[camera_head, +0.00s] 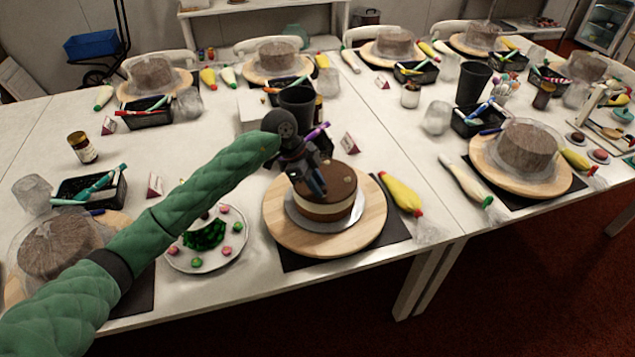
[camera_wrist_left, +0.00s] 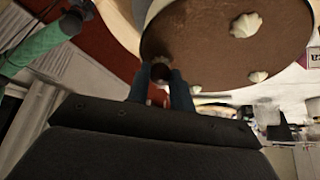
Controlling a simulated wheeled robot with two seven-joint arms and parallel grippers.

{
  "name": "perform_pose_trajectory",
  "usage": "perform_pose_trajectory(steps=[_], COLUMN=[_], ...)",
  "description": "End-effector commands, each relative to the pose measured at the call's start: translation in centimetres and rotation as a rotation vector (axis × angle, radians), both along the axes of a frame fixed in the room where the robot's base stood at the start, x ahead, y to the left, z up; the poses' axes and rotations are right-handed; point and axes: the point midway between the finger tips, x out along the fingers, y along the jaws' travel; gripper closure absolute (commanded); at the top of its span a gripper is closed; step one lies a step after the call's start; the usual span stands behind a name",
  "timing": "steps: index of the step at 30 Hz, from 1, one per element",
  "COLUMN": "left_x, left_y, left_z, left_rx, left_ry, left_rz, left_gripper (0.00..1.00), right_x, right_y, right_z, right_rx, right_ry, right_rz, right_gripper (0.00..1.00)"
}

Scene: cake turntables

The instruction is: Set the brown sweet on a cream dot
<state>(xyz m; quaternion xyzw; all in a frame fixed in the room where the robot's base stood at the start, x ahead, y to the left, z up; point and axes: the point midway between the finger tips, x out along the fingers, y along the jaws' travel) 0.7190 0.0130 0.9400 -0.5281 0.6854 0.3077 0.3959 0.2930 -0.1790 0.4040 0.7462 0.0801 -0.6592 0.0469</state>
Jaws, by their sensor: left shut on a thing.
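The chocolate cake (camera_head: 340,178) with a pale middle band stands on a silver board on a wooden turntable (camera_head: 285,236). My left gripper (camera_head: 312,188) is over the cake's top, pointing down. In the left wrist view its fingers (camera_wrist_left: 160,84) are shut on the small, dark, round brown sweet (camera_wrist_left: 159,72). A cream dot (camera_wrist_left: 160,60) shows partly behind the sweet. I cannot tell whether they touch. Other cream dots (camera_wrist_left: 246,25) (camera_wrist_left: 257,76) sit apart on the brown top. My right gripper does not show.
A white plate (camera_head: 206,265) with pink and green sweets is left of the turntable, partly under my left arm. A yellow piping bag (camera_head: 400,193) lies to its right. A black cup (camera_head: 297,103) and pen tray stand behind. The table's front edge is close.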

Motion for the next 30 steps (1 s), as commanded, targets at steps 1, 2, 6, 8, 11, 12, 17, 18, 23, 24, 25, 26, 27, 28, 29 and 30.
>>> perform_pose_trajectory(steps=[1, 2, 6, 8, 11, 12, 17, 18, 23, 24, 25, 26, 27, 28, 29, 30], left_x=[-0.01, -0.02, 0.01, 0.01, 0.00, 0.00, 0.01, 0.01, 0.00, 0.00, 0.00, 0.00, 0.00, 0.01, 0.01, 0.01], left_y=[-0.01, -0.02, -0.03, -0.03, -0.03, -0.03, -0.04, -0.03, -0.03, -0.03, -0.03, -0.02, -0.03, -0.03, -0.03, -0.03], left_z=[-0.14, -0.28, -0.50, -0.50, -0.53, -0.59, -0.82, -0.81, -0.81, -0.81, -0.81, -0.80, -0.78, -0.71, -0.61, -0.39], left_rx=[0.000, -0.001, -0.001, -0.001, 0.000, 0.000, -0.001, -0.001, -0.001, -0.001, 0.000, -0.001, -0.001, -0.001, -0.001, -0.001], left_ry=[0.000, 0.000, -0.002, -0.002, -0.002, -0.001, -0.001, -0.001, -0.001, -0.001, -0.001, -0.001, -0.001, -0.001, -0.001, -0.002], left_rz=[0.000, -0.001, -0.001, -0.001, -0.001, 0.000, 0.000, 0.000, 0.000, 0.000, 0.000, 0.000, 0.000, 0.000, 0.000, -0.001], left_gripper=[0.98, 0.98, 0.98, 0.98, 0.98, 0.98, 0.70, 0.62, 0.56, 0.56, 0.56, 0.56, 0.56, 0.56, 0.56, 0.56], right_x=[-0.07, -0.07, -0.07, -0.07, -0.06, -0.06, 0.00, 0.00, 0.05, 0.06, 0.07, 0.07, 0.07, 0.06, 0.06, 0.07], right_y=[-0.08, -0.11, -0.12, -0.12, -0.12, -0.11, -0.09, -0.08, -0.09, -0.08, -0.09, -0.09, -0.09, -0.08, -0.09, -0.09], right_z=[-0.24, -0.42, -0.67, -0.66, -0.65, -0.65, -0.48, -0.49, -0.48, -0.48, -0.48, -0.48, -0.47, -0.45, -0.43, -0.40], right_rx=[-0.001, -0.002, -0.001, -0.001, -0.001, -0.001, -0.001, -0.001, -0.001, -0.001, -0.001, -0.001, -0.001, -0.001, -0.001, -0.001], right_ry=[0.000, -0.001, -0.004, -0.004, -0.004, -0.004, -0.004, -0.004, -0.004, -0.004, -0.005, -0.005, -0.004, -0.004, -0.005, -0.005], right_rz=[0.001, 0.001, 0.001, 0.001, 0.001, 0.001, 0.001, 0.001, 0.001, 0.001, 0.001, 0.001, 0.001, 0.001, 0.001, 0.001], right_gripper=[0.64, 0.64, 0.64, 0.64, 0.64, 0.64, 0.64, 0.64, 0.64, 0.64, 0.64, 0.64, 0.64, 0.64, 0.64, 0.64])
